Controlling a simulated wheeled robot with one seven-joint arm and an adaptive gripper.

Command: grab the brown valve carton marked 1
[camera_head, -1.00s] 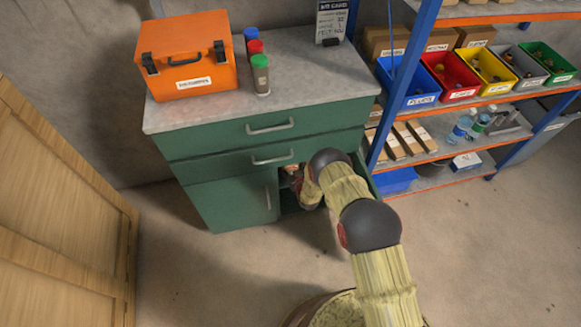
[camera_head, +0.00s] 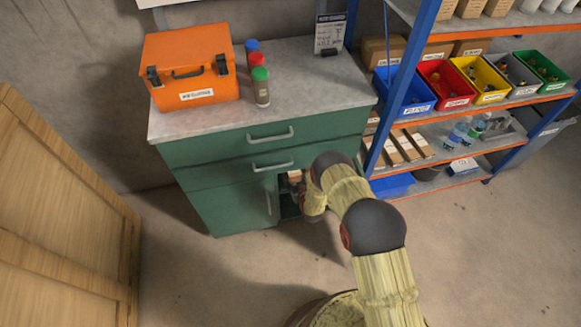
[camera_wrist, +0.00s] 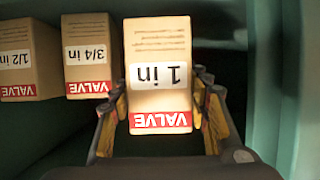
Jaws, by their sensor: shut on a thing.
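The brown valve carton marked "1 in" (camera_wrist: 158,45) is in the middle of the wrist view, upside down in the picture, with a red VALVE band. My gripper (camera_wrist: 162,110) is shut on it, one finger on each side. In the head view a small part of a carton (camera_head: 295,176) shows in the cabinet opening, and my arm hides most of the rest there. Two more cartons, marked "3/4 in" (camera_wrist: 90,35) and "1/2 in" (camera_wrist: 28,45), stand to the left in the wrist view, apart from the held one.
The green cabinet (camera_head: 225,195) surrounds the opening; its inner wall (camera_wrist: 297,90) is close on the right in the wrist view. An orange case (camera_head: 188,70) and several capped bottles stand on top. A blue-framed shelf (camera_head: 376,150) with bins is to the right. The floor in front is clear.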

